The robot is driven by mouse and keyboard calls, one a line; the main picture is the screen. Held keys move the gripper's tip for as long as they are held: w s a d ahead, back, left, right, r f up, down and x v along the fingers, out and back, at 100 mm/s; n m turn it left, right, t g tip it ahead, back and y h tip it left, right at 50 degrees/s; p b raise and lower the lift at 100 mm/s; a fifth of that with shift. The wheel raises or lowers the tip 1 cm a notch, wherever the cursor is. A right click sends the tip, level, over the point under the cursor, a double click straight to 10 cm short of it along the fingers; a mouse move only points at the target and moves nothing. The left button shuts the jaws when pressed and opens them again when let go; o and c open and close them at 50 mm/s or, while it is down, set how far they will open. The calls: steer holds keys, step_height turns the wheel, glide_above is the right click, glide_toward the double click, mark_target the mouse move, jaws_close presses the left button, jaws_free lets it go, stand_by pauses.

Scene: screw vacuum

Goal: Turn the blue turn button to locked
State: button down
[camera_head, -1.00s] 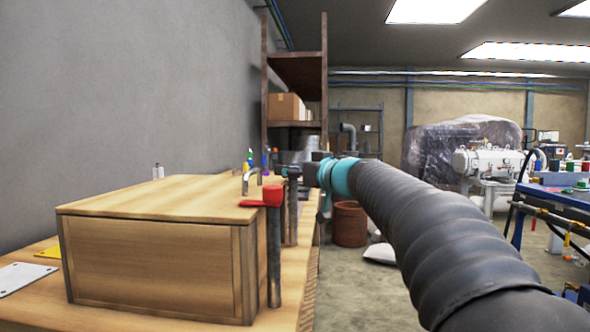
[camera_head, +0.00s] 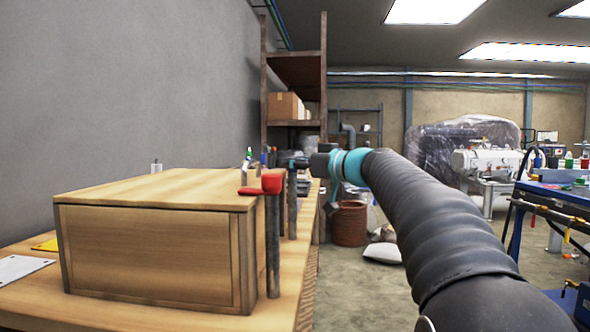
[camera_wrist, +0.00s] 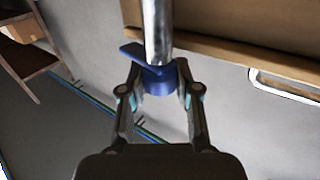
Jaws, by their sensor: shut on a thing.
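The blue turn button (camera_wrist: 157,80) sits around a vertical metal pipe (camera_wrist: 157,30) in the wrist view. Its flat lever (camera_wrist: 131,54) points to the upper left. My gripper (camera_wrist: 158,74) is shut on the button, with one finger on each side of it. In the head view my gripper (camera_head: 302,163) reaches left to the right edge of the workbench, beyond the red-handled pipe. The blue button cannot be made out clearly there. Any locked or unlocked marking is not visible.
A wooden box (camera_head: 150,250) stands on the workbench (camera_head: 285,310). A pipe with a red handle (camera_head: 262,186) stands at its right corner, close to my gripper's left. A shelf (camera_head: 295,75) stands behind.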

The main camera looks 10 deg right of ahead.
steer(key=n+g+y, duration=0.2)
steer(key=g+y, duration=0.1)
steer(key=shift+w+n+p, duration=0.1)
steer(key=shift+n+p, duration=0.2)
steer(key=shift+n, duration=0.1)
steer(key=n+g+y+p, duration=0.1)
steer(key=n+g+p, duration=0.1)
steer(key=g+p, duration=0.1)
steer(key=n+g+y+p, duration=0.1)
steer(key=g, duration=0.1)
steer(key=shift+r+n+y, duration=0.3)
steer(key=shift+r, duration=0.05)
steer(key=n+g+p, duration=0.1)
steer(key=g+p, duration=0.1)
steer(key=p, duration=0.1)
steer(key=shift+n+g+y, duration=0.4)
steer(key=n+g+p, duration=0.2)
steer(key=g, duration=0.1)
steer(key=g+p, duration=0.1)
steer(key=p, duration=0.1)
steer(key=shift+a+f+n, duration=0.1)
steer(key=shift+f+n, duration=0.2)
steer(key=shift+n, duration=0.1)
steer(key=shift+f+g, duration=0.15)
steer(key=shift+g, duration=0.35)
steer(key=c, duration=0.8)
jaws_free()
steer(key=shift+a, duration=0.2)
steer(key=shift+d, duration=0.2)
